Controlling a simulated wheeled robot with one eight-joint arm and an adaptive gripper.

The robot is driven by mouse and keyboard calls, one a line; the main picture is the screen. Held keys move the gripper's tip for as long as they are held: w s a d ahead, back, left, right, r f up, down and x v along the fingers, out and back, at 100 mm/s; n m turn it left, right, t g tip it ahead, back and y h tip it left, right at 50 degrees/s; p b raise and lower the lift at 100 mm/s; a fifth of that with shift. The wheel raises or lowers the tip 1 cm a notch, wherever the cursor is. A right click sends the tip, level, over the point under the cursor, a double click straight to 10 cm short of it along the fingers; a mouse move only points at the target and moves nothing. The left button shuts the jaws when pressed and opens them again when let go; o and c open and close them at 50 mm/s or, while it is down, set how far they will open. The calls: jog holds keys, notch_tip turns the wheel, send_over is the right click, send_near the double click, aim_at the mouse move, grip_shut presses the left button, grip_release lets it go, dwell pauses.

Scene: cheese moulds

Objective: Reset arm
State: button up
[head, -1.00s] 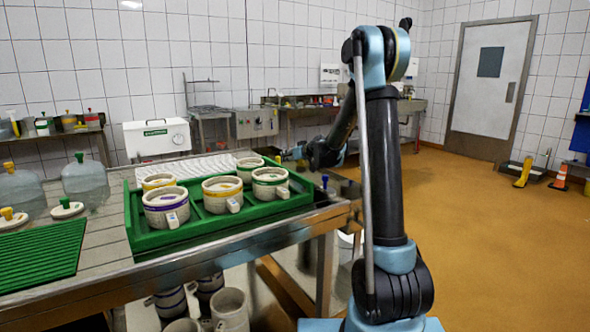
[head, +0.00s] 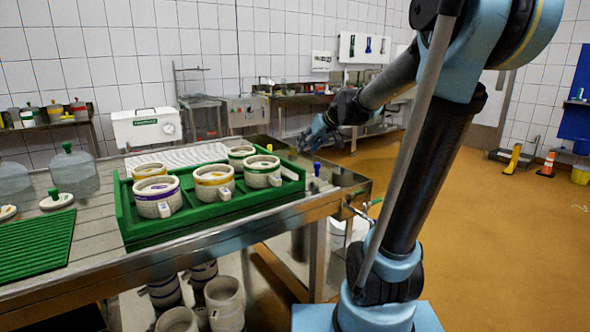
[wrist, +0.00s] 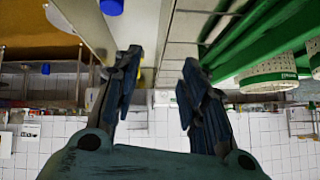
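My gripper (head: 303,143) is past the right end of the green tray, above the table's far right part. In the wrist view my gripper (wrist: 160,72) has its two fingers apart with nothing between them. The green tray (head: 200,230) holds several white cheese moulds with coloured bands: a purple-banded one (head: 158,197), a yellow-banded one (head: 214,184), a green-banded one (head: 262,172) and others behind. A mould also shows at the right of the wrist view (wrist: 268,76), beside the green tray edge (wrist: 250,48). My gripper touches none of them.
A small blue-topped item (head: 316,172) stands near the tray's right end. Stacked moulds (head: 225,303) sit below.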

jog(key=s+d, duration=0.1)
jog(key=s, duration=0.4)
jog(key=s+d+f+m+g+h, duration=0.1)
jog(key=s+d, duration=0.1)
jog(key=s, duration=0.3)
jog(key=s+d+f+g, duration=0.1)
jog(key=s+d, duration=0.1)
jog(key=s, duration=0.4)
jog(key=shift+f+m+h, duration=0.1)
jog(key=shift+m+h, duration=0.2)
jog(key=s+d+f+m+g, duration=0.15)
jog(key=s+f, duration=0.25)
jog(key=s, duration=0.6)
jog(key=s+d+f+h, duration=0.2)
jog(key=s+d+f, duration=0.1)
jog(key=f, duration=0.3)
jog(key=s+d+f+m+g+h, duration=0.1)
jog(key=s+d+f+h, duration=0.1)
jog(key=f, duration=0.5)
jog(key=shift+s+d+f, duration=0.2)
jog(key=shift+s+d, duration=0.4)
jog(key=shift+d, duration=0.6)
jog(key=shift+m+g, duration=0.25)
